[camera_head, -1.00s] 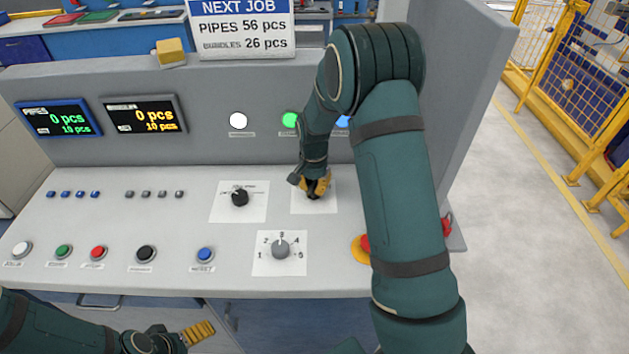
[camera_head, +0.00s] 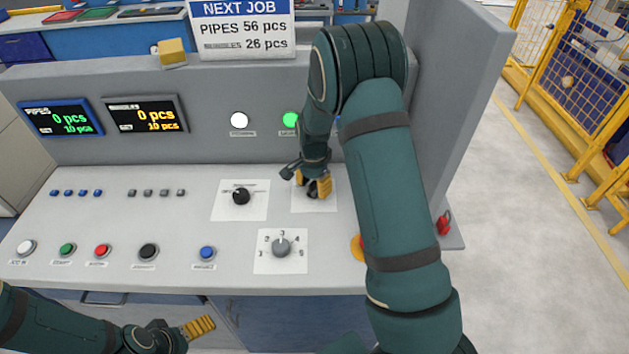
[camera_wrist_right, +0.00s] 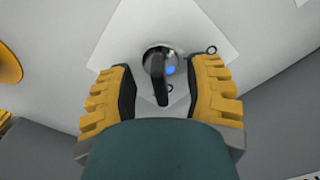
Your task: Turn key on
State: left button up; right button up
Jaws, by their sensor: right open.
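The key switch shows in the right wrist view as a round metal lock with a black key (camera_wrist_right: 159,80) in it, on a white plate (camera_wrist_right: 205,25). A small ring hangs beside it. My right gripper (camera_wrist_right: 162,95) is open, with one yellow-padded finger on each side of the key and gaps between. In the head view my right gripper (camera_head: 314,186) is over the white plate at the right of the panel and mostly hides the key. My left gripper (camera_head: 197,328) is low at the left, in front of the panel, away from the key; its finger opening is unclear.
A black selector knob (camera_head: 240,196) is left of the key plate, and a grey numbered dial (camera_head: 282,247) is below it. Several push buttons line the front edge, including a blue one (camera_head: 207,253). A yellow and red button (camera_head: 358,247) is partly behind my right arm.

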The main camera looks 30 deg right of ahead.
aim_at(314, 181)
jog(key=shift+r, duration=0.1)
dwell(0.4)
notch_tip(314, 181, up, 7)
jog(key=p, duration=0.5)
jog(key=shift+p, duration=0.4)
